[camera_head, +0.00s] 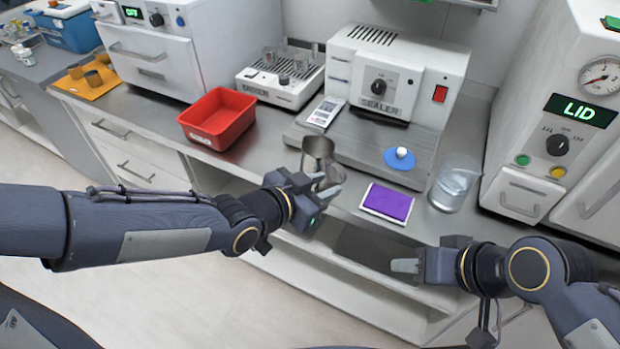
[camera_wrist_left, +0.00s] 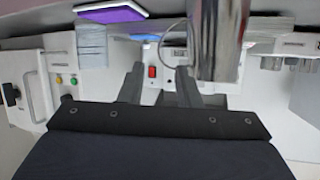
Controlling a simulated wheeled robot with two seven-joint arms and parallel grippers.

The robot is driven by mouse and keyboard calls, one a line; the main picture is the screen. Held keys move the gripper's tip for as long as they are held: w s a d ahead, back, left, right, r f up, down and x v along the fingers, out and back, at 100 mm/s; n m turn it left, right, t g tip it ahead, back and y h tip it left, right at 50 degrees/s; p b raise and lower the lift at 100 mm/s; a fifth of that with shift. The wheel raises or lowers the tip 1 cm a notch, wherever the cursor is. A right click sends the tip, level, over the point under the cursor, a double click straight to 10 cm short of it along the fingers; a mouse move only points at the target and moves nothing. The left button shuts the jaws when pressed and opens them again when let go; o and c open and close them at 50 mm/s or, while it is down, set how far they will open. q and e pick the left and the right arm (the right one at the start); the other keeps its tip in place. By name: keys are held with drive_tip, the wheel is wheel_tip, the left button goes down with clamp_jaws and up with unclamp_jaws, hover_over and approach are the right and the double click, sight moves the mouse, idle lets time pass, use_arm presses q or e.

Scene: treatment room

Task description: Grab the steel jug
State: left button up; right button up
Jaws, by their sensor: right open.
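The steel jug (camera_head: 317,150) stands upright near the front edge of the counter, its lower part partly hidden by my left gripper. My left gripper (camera_head: 328,186) is at the jug's front side with its fingers apart. In the left wrist view, the jug (camera_wrist_left: 220,38) shows upside down as a shiny cylinder, with its thin handle loop beside the gap between the open fingers of my left gripper (camera_wrist_left: 159,84). I cannot tell whether a finger touches the handle. My right gripper (camera_head: 405,266) is open and empty, low in front of the counter, away from the jug.
A purple pad (camera_head: 387,202) and a clear beaker (camera_head: 455,183) stand right of the jug. The sealer (camera_head: 385,75) is behind, with a blue disc (camera_head: 407,159) on its plate. A red bin (camera_head: 217,117) is left. An autoclave-like machine (camera_head: 540,120) fills the right.

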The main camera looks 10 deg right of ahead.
sight(345, 176)
use_arm(q)
drive_tip(key=p+x, duration=0.1)
drive_tip(key=x, duration=0.7)
drive_tip(key=shift+s+f, duration=0.1)
drive_tip(key=shift+f, duration=0.1)
clamp_jaws()
drive_tip(key=shift+r, duration=0.1)
